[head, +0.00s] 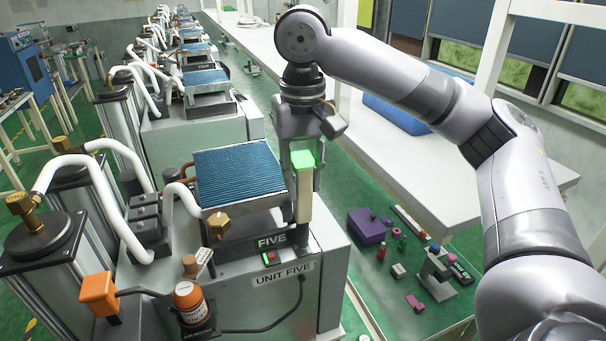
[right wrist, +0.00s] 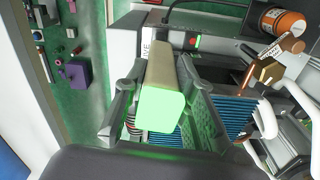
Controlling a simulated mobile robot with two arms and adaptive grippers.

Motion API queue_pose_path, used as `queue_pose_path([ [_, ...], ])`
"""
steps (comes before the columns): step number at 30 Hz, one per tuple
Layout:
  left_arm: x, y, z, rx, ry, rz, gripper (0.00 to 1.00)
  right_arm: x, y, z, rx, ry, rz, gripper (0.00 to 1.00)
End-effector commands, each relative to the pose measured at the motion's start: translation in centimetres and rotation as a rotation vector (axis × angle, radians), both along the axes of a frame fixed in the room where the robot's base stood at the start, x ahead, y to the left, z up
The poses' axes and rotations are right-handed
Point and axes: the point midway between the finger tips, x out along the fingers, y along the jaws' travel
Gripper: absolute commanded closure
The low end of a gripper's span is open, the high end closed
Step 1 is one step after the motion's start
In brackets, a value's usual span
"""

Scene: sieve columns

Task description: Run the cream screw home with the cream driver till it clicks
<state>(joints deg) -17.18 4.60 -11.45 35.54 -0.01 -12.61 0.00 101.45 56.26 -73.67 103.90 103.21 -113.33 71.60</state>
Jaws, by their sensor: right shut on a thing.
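My right gripper (head: 303,178) is shut on the cream driver (head: 304,205), a cream block-like body with a bright green, glowing top. The driver is roughly upright at the right front corner of unit five (head: 325,262), beside the black FIVE plate (head: 283,242). The right wrist view looks down on the same driver (right wrist: 162,72) between the fingers, its green end nearest the camera. The driver's tip and the cream screw are hidden, so I cannot tell how they meet. My left gripper is not in view.
A blue ridged panel (head: 238,172) sits left of the driver. A brass fitting (head: 219,224), an orange bottle (head: 189,300) and white hoses (head: 110,205) crowd the left. A purple box (head: 366,227) and small parts lie to the right.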

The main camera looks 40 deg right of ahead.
Motion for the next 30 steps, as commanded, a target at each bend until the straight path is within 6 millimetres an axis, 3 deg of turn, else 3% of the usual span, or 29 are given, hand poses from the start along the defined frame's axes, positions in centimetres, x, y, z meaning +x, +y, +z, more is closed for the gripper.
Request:
queue_pose_path([
  [30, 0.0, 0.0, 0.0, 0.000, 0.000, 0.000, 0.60, 0.0, 0.0, -1.2, 0.001, 0.002, 0.000, 1.00],
])
